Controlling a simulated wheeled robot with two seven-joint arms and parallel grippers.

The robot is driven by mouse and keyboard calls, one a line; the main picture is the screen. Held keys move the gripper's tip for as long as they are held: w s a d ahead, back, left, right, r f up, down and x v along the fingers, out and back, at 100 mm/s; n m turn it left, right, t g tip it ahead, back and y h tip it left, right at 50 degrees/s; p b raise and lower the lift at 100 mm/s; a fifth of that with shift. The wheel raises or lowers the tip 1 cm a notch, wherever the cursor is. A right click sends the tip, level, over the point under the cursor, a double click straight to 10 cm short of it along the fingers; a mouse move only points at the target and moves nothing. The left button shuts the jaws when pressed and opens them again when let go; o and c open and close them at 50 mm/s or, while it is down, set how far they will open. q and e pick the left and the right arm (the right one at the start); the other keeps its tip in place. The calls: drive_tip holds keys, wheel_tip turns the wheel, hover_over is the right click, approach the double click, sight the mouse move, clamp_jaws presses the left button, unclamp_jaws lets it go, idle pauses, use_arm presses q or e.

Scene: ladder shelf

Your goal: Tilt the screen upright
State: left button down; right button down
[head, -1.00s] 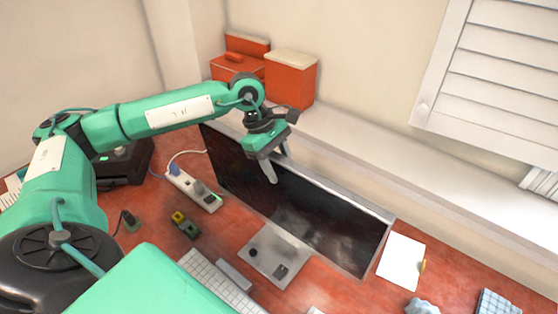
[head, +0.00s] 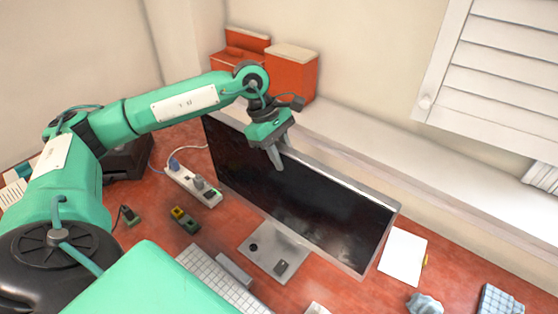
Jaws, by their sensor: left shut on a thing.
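The screen (head: 318,206) is a wide dark panel with a thin grey frame, standing on a grey foot plate (head: 274,251) on the red desk. Its face leans back toward the wall. My left gripper (head: 280,156) is shut on the screen's top edge, left of its middle, with one finger in front of the dark face. The other finger is mostly hidden behind the edge. My right gripper is not in view.
A power strip (head: 192,185), a small green and yellow block (head: 184,220) and a keyboard (head: 215,283) lie in front. White paper (head: 403,256) lies right of the screen. Red boxes (head: 291,73) stand behind, by the white ledge (head: 400,158).

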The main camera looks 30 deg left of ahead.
use_arm(q)
drive_tip(key=shift+w+r, duration=0.25)
drive_tip(key=shift+w, duration=0.15)
drive_tip(key=c, duration=1.3)
unclamp_jaws()
drive_tip(key=shift+o, duration=0.7)
drive_tip(key=shift+w+f, duration=0.15)
drive_tip(key=shift+a+r, duration=0.1)
drive_tip(key=shift+r, duration=0.2)
drive_tip(key=b+v, duration=0.3)
drive_tip(key=v, duration=0.9)
drive_tip(key=shift+r, duration=0.15)
drive_tip(key=shift+a+r, duration=0.2)
drive_tip(key=shift+r, duration=0.2)
